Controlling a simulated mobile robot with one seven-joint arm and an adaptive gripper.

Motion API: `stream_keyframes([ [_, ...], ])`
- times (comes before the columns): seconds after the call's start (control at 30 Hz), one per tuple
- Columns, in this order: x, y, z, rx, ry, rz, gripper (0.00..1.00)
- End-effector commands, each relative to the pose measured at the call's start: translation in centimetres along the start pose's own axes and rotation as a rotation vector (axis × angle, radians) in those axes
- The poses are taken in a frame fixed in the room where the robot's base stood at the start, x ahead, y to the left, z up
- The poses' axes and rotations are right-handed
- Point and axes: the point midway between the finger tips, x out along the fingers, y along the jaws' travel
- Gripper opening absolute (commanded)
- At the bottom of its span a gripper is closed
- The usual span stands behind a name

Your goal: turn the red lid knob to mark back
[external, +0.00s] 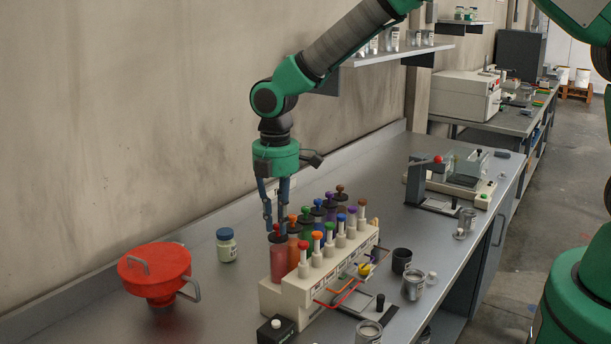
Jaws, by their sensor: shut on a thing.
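A cream paint dispenser (292,299) stands on the grey bench, with a row of coloured canisters along its back. The red canister (278,264) is at the near end, with the dark red lid knob (277,238) on top. My gripper (276,229) points straight down over this canister, its two fingers shut on the red lid knob. The fingers partly cover the knob. Its marks and pointing direction are too small to tell.
An orange canister (294,239) stands close behind the red one. Several white plungers with coloured knobs line the dispenser's front, including a red-topped one (303,256). A red funnel-like vessel (155,268) and a blue-capped jar (226,245) stand left. Cups stand right.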

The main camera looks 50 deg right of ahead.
Motion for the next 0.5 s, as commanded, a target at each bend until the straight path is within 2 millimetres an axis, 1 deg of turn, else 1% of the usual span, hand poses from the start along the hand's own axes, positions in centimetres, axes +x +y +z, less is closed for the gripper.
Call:
stream_keyframes([
  [0.37, -0.20, 0.13, -0.08, -0.005, 0.002, 0.003, 0.00],
  [0.4, -0.20, 0.13, -0.08, -0.005, 0.002, 0.003, 0.23],
  [0.47, -0.19, 0.12, -0.07, -0.005, 0.002, 0.003, 0.35],
  [0.5, -0.16, 0.11, -0.06, -0.005, 0.002, 0.003, 0.36],
])
